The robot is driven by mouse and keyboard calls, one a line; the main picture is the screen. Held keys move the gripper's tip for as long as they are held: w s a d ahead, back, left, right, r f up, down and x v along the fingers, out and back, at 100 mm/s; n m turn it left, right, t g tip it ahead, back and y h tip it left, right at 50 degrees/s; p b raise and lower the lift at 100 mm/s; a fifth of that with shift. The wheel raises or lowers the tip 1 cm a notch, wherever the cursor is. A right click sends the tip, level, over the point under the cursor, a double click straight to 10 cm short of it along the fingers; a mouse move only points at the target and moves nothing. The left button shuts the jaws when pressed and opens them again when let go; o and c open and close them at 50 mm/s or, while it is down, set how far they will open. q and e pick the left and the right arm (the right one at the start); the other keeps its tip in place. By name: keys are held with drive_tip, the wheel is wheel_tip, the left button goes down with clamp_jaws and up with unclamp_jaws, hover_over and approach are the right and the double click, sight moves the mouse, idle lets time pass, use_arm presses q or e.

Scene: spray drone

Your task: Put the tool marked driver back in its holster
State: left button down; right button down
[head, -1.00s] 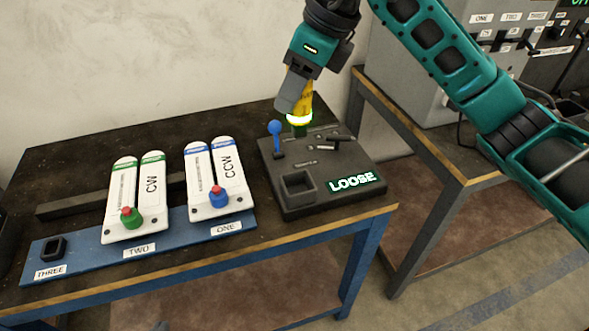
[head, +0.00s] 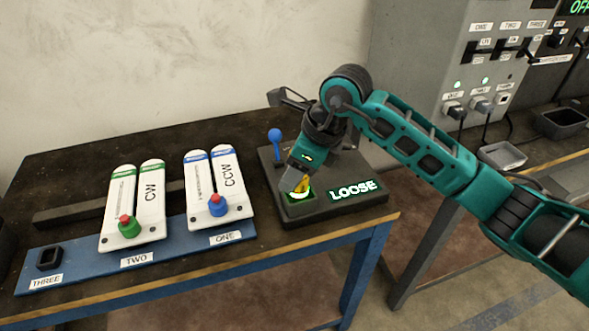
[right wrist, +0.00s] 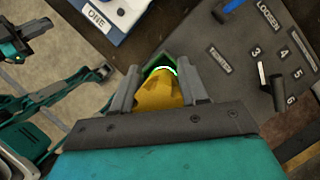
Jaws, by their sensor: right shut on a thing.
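My right gripper (head: 296,188) is shut on a yellow tool (head: 302,184) with a glowing ring; the gripper also shows in the right wrist view (right wrist: 160,92). The tool (right wrist: 165,88) sits between both fingers there. Its lower end is at the square holster (head: 311,204) on the dark grey base (head: 350,165). Green light shows inside the holster's rim. How deep the tool's end sits is hidden by the gripper. No driver mark is readable on the tool. A black and teal part at the wrist view's left edge seems to be my left arm; its jaws are unclear.
A grey switch cabinet (head: 425,70) stands right.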

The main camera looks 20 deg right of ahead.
drive_tip(key=shift+r, duration=0.1)
drive_tip(key=shift+f, duration=0.2)
drive_tip(key=c, duration=1)
unclamp_jaws()
drive_tip(key=o, duration=0.4)
drive_tip(key=shift+d+r, duration=0.1)
drive_tip(key=shift+r, duration=0.4)
drive_tip(key=v, duration=1.1)
drive_tip(key=shift+r+p, duration=0.2)
drive_tip(key=shift+p, duration=0.1)
drive_tip(key=shift+s, duration=0.1)
